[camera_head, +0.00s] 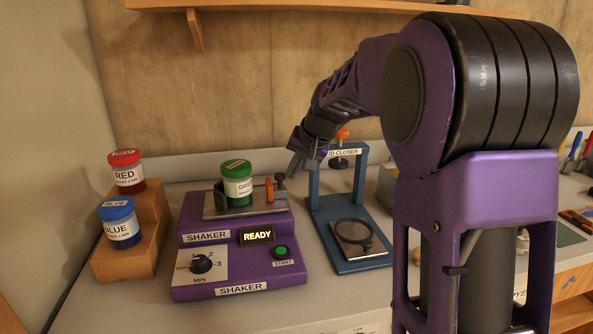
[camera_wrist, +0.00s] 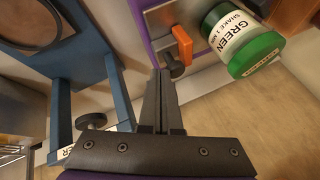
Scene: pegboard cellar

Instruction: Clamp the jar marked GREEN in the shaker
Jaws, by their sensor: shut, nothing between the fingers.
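The jar marked GREEN (camera_head: 237,184), with a green lid and white label, stands upright on the metal plate of the purple shaker (camera_head: 187,285). Its label in the wrist view (camera_wrist: 232,32) reads "SHAKE 1 MIN". An orange lever (camera_head: 269,190) and a dark knob (camera_head: 281,182) sit right of the jar on the plate; the orange lever also shows in the wrist view (camera_wrist: 182,46). The shaker display (camera_head: 257,236) reads READY, above a green START button (camera_head: 281,252) and beside a MIN dial (camera_head: 201,264). My gripper (camera_wrist: 161,75) is shut and empty, with its tips near the dark knob.
A red jar (camera_head: 127,172) and a blue jar (camera_head: 119,222) stand on a stepped wooden block (camera_head: 130,255) at left. A blue lid closer (camera_head: 317,225) stands right of the shaker. A shelf (camera_head: 330,5) hangs above. Tools lie at far right.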

